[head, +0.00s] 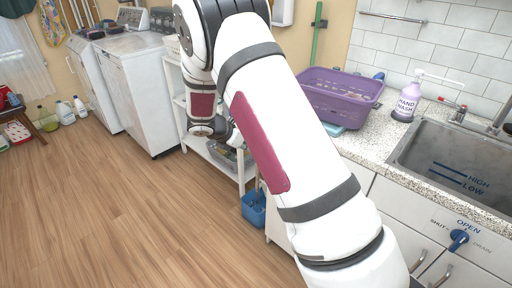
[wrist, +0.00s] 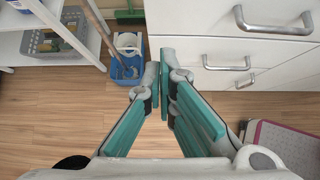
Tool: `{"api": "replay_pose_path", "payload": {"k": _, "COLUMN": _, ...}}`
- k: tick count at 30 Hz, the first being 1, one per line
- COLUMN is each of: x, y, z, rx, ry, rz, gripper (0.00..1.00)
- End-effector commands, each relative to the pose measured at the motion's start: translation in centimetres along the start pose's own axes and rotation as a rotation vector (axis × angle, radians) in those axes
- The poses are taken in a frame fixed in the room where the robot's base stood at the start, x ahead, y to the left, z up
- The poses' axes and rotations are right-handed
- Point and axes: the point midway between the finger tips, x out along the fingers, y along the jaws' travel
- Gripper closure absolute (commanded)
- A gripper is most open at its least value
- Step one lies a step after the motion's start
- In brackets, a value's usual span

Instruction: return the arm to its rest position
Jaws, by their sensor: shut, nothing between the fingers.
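My arm, white with dark bands and a dark red panel, fills the middle of the head view. Its far part bends down near the white shelf, and my gripper is hidden there. In the wrist view my gripper (wrist: 164,92) has its teal-padded fingers brought together at the tips, with nothing held. It points toward the wooden floor in front of the white drawers (wrist: 228,52). A blue bucket (wrist: 128,68) with a handled tool in it stands just beyond the fingertips, a little left.
A white shelf (wrist: 72,48) with a grey basket stands at left in the wrist view. The counter (head: 362,143) holds a purple basket (head: 340,98), a hand-wash bottle (head: 406,104) and a sink (head: 455,155). White washing machines (head: 135,90) stand at the back left.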

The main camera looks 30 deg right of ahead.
Motion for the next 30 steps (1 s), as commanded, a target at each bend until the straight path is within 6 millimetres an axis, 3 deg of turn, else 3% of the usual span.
{"api": "replay_pose_path", "payload": {"k": 9, "x": -1.3, "y": 0.0, "z": 0.0, "rx": 0.003, "ry": 0.001, "rz": 0.000, "gripper": 1.00}}
{"api": "replay_pose_path", "payload": {"k": 14, "x": -3.4, "y": -1.2, "z": 1.6, "rx": 0.093, "ry": 0.020, "rz": -0.006, "gripper": 1.00}}
{"api": "replay_pose_path", "payload": {"k": 21, "x": -11.5, "y": -7.1, "z": 6.4, "rx": 0.472, "ry": 0.115, "rz": -0.040, "gripper": 1.00}}
{"api": "replay_pose_path", "payload": {"k": 30, "x": -21.5, "y": -16.2, "z": 9.3, "rx": 0.963, "ry": 0.272, "rz": -0.109, "gripper": 1.00}}
